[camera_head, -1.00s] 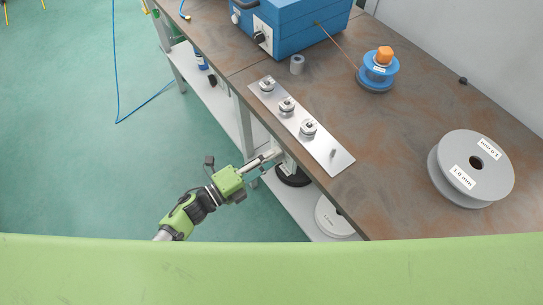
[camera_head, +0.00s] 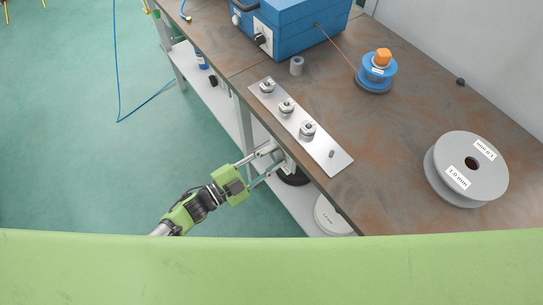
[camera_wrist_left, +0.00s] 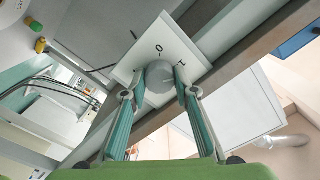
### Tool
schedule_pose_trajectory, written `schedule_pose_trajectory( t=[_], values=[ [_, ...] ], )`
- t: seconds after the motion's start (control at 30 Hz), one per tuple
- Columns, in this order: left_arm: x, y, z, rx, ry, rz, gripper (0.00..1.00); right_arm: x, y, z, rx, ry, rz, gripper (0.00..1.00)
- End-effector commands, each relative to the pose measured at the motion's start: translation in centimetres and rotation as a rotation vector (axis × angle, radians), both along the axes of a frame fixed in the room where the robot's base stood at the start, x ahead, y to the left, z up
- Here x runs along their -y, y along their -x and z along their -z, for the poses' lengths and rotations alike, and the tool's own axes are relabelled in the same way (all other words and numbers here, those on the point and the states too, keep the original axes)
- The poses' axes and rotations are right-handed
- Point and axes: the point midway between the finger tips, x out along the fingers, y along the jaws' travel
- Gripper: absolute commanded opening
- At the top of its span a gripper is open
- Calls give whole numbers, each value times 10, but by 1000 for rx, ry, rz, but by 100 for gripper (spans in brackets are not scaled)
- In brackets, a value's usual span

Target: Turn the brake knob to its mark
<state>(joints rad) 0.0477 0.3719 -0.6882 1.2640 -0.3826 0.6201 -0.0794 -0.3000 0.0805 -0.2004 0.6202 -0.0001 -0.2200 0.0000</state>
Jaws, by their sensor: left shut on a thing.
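The brake knob (camera_wrist_left: 160,76) is a round grey knob on a white plate (camera_wrist_left: 146,57) with a 0 and further dark marks around it. My left gripper (camera_wrist_left: 160,79) is shut on the knob, one teal finger on each side. The fingers cover the knob's sides, and I cannot tell exactly where it points. In the head view my left gripper (camera_head: 276,160) reaches below the table's front edge, and the knob there is mostly hidden. My right gripper is not in view.
The brown table (camera_head: 420,120) overhangs the knob plate. On it lie a metal strip (camera_head: 340,160) with several fittings, a grey spool (camera_head: 466,168), a blue spool (camera_head: 374,78) and a blue box (camera_head: 300,22). A white shelf (camera_head: 232,118) runs below.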

Motion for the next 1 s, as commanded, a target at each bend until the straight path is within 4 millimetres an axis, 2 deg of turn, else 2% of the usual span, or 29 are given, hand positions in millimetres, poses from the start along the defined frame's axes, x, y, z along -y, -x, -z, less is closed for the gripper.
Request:
schedule_pose_trajectory(
  t=[0.3,0.83,0.87,0.9,1.0],
  values=[
    [-1,0,1,-93,63,0,6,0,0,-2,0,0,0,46],
    [-1,0,1,-109,75,0,6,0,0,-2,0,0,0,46],
    [-1,0,1,-109,75,0,35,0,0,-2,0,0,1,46],
    [-1,0,1,-109,75,0,44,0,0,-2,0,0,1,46],
    [-1,0,1,-107,75,-1,44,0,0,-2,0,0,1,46]
  ],
)
